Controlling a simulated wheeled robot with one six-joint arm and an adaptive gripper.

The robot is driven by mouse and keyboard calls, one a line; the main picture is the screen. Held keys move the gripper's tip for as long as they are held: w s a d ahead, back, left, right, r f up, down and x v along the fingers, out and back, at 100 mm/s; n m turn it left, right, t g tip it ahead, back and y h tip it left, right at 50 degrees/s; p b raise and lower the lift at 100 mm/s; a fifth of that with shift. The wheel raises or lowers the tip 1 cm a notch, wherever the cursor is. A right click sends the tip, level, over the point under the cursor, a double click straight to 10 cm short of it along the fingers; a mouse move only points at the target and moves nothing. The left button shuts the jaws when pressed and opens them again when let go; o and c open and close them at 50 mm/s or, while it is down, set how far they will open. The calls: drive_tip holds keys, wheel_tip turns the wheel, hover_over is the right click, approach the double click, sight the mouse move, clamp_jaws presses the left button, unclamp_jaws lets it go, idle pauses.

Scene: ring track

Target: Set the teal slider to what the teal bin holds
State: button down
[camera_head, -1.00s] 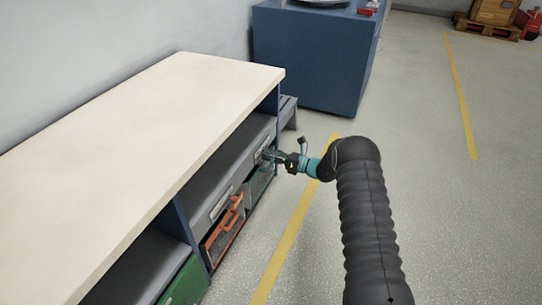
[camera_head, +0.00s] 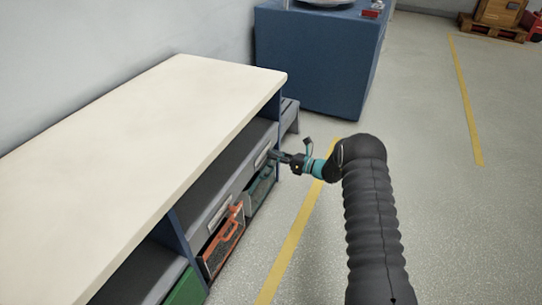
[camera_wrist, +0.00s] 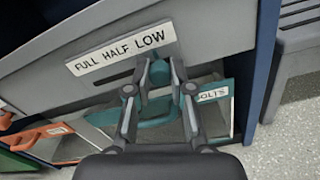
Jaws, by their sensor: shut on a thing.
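My gripper (camera_wrist: 160,78) is shut on a small dark teal knob (camera_wrist: 160,72), the teal slider, at a slot in the grey shelf panel. In the head view my gripper (camera_head: 277,156) is at the panel's far end. A white plate (camera_wrist: 122,48) above the slot reads FULL, HALF, LOW from left to right. The knob is nearest LOW, at the right part of the slot. The teal bin (camera_head: 262,188) sits below the panel. Its label (camera_wrist: 211,94) reads BOLTS, partly covered by my finger. My fingers hide much of its front, and I cannot tell its fill level.
An orange bin (camera_head: 222,242) stands beside the teal one, and a green bin (camera_head: 187,290) is nearer. The cream bench top (camera_head: 140,150) is bare. A grey step stool (camera_head: 290,115) and a blue cabinet (camera_head: 318,60) stand beyond.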

drive_tip(key=shift+w+d, duration=0.25)
drive_tip(key=shift+d, duration=0.05)
drive_tip(key=c, duration=1)
unclamp_jaws()
drive_tip(key=shift+w, duration=0.1)
drive_tip(key=v, duration=1.2)
drive_tip(key=shift+a, duration=0.1)
